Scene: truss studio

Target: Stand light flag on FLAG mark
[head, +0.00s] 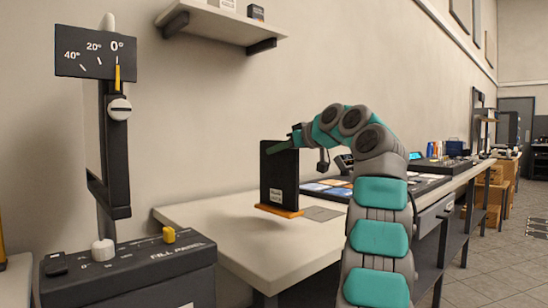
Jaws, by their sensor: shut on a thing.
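The light flag is a black upright panel (279,175) with a small white label and an orange base strip. A flat grey patch (323,213) lies on the table just right of the base. I cannot read any FLAG lettering on it.
A dark fill panel box (140,268) with a knob, a yellow button and an upright angle scale (97,55) stands at front left. Flat panels with pale squares (330,187) lie behind the flag. A wall shelf (225,24) is above. The table's front is clear.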

